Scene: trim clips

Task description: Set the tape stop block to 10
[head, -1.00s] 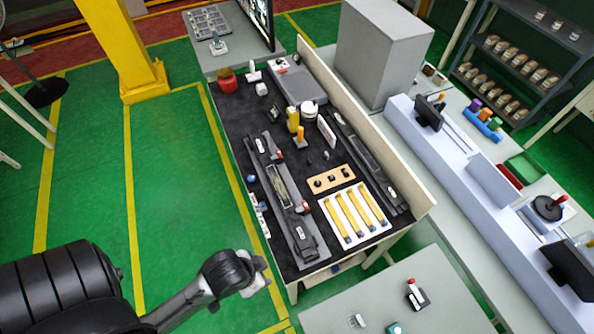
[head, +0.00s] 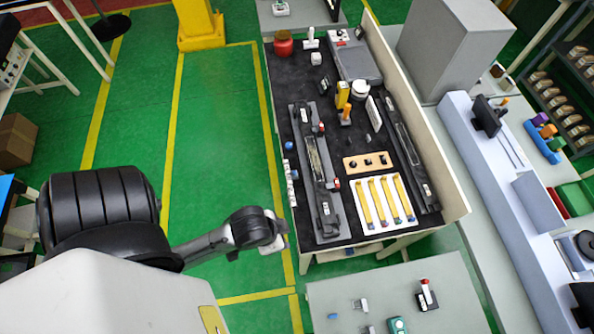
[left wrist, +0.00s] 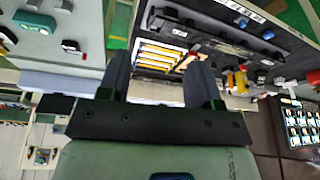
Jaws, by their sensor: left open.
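The tape stop block cannot be told apart for sure. On the black bench (head: 255,75) a long grey fixture (head: 312,150) with a pale strip along its middle lies at the left; a small red part (head: 335,183) sits at its right side. A second long dark rail (head: 405,150) lies at the right. No number can be read at this size. My left gripper (head: 275,230) is left of the bench's near corner, over the green floor. In the left wrist view its two dark fingers (left wrist: 160,85) stand apart with nothing between them. My right gripper is not in view.
A white tray with yellow strips (head: 384,203) and a wooden block with black knobs (head: 368,162) lie on the bench. A yellow bottle (head: 343,95) stands farther back. A grey table (head: 455,290) is nearer. Green floor is free left of the bench.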

